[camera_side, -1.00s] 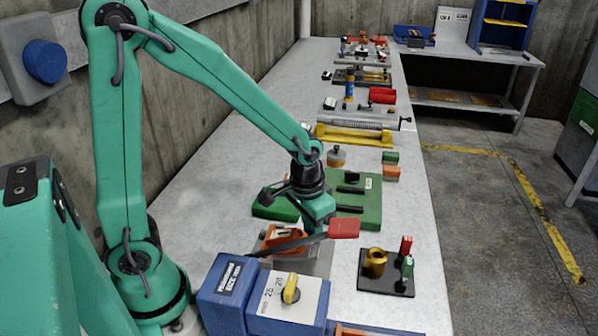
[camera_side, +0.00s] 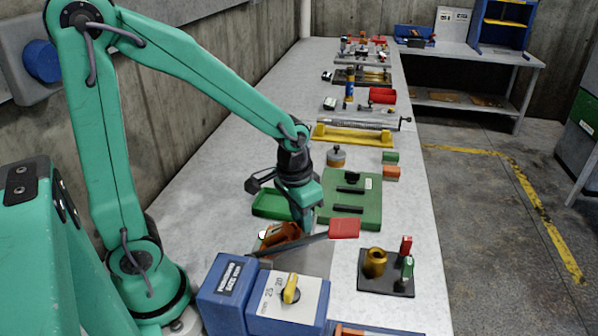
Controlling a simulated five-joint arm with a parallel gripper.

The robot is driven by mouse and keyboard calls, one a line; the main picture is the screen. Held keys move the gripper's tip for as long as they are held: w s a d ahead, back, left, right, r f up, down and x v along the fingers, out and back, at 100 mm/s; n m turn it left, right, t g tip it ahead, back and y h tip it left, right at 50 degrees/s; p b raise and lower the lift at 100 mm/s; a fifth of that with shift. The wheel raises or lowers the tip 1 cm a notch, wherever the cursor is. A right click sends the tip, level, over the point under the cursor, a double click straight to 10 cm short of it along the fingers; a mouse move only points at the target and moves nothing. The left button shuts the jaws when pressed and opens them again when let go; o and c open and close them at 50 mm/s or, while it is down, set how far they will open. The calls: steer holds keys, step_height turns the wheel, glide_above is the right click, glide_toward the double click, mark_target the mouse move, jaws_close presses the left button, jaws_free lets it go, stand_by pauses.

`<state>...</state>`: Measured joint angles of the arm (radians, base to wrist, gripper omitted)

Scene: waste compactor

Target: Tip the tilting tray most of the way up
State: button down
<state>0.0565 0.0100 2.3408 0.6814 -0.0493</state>
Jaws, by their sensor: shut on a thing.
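The tilting tray looks to be the small orange tray (camera_side: 279,234) on a grey base plate (camera_side: 318,262) behind the blue control box. It is tilted, with its brownish side showing. My gripper (camera_side: 305,226) points down at the tray's right edge and is shut on it. The fingertips and the grip itself are partly hidden behind the red-handled lever (camera_side: 344,229), which crosses in front. The lower front of the tray is also partly covered by that lever.
Blue boxes with a yellow knob (camera_side: 291,289) stand close in front. A black plate with a brass cup (camera_side: 376,262) stands to the right.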

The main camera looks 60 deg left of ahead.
steer(key=shift+s+a+f, duration=0.3)
steer(key=shift+s+f, duration=0.1)
steer(key=shift+s, duration=0.05)
steer(key=c, duration=1.3)
jaws_free()
steer(key=shift+r, duration=0.2)
steer(key=shift+w+r, duration=0.1)
steer(key=shift+r, duration=0.75)
step_height(320, 180, up, 6)
steer(key=shift+s, duration=0.3)
